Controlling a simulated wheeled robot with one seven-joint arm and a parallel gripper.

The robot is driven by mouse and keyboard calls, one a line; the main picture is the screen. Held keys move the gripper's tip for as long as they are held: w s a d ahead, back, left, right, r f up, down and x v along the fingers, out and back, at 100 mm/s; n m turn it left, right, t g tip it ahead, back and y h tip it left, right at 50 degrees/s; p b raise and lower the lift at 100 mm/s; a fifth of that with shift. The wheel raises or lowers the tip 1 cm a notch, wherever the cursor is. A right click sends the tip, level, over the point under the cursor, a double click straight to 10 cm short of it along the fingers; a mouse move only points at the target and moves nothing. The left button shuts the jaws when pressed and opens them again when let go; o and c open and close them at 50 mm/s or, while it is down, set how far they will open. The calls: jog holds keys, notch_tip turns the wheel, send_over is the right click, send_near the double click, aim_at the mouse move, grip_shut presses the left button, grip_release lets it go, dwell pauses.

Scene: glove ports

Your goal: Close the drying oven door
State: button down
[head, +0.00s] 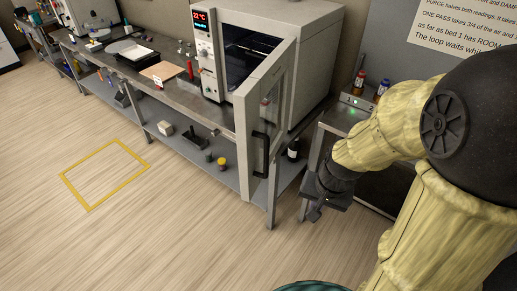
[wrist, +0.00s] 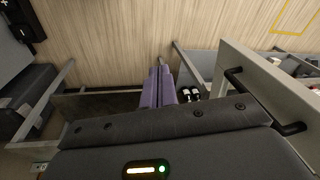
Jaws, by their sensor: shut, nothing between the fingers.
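The drying oven (head: 262,22) is a light grey box with a red display on the bench. Its door (head: 246,140) stands wide open, swung out from the oven's right front edge, so the dark chamber shows. A black bar handle (head: 259,152) is on the door's outer face; the door (wrist: 262,72) and handle (wrist: 262,100) also show at right in the wrist view. My gripper (head: 317,212) is to the right of the door, on the handle's side, apart from it. In the wrist view its purple fingers (wrist: 158,82) are together and empty.
The steel bench (head: 150,72) with a lower shelf runs left, holding a tan board (head: 163,71) and small items. Another stand (head: 345,118) with small bottles is right of the oven, close to my arm. The floor in front is clear, with a yellow taped square (head: 103,174).

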jog(key=w+a+r+m+y+p, duration=0.2)
jog(key=w+m, duration=0.4)
jog(key=m, duration=0.3)
jog(key=w+a+r+m+t+y+p, duration=0.1)
jog(key=w+a+r+m+y+p, duration=0.1)
jog(key=w+r+m+y+p, duration=0.3)
jog(key=w+m, duration=0.2)
jog(key=m, duration=0.2)
jog(key=shift+w+r+m+t, duration=0.15)
jog(key=shift+w+m+t, duration=0.1)
jog(key=shift+m+t, duration=0.05)
jog(key=p, duration=0.2)
send_near(249, 156)
jog(key=x, duration=0.5)
jog(key=shift+d+f, duration=0.2)
jog(key=shift+f, duration=0.3)
jog(key=shift+w+a+p, duration=0.2)
jog(key=shift+a+p, duration=0.1)
jog(key=shift+a, duration=0.05)
jog(key=shift+a+f+b, duration=0.1)
jog(key=shift+a+b, duration=0.15)
jog(key=shift+b, duration=0.05)
